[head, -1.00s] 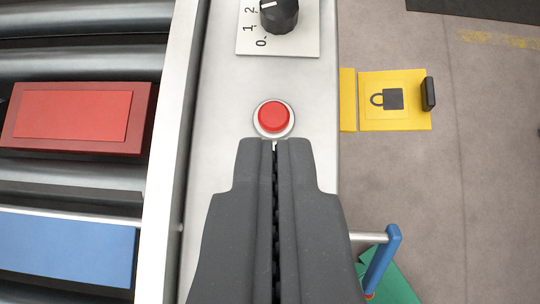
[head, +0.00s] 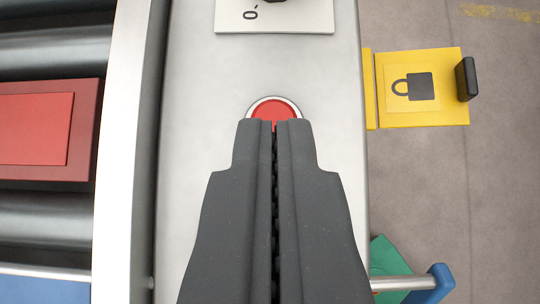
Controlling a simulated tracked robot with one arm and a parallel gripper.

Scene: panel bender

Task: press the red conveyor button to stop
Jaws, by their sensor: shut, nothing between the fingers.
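The red conveyor button (head: 274,107) sits in a pale round ring on the grey metal panel (head: 200,120), in the upper middle of the head view. My gripper (head: 274,124) is shut and empty. Its fingertips overlap the lower part of the button in the picture and hide that part. I cannot tell whether the tips touch the button or hover above it.
A dial plate (head: 315,18) lies above the button. A yellow padlock box (head: 425,88) juts out at the right. A blue-ended lever (head: 438,283) is at lower right. Rollers on the left carry a red block (head: 35,130) and a blue block (head: 40,288).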

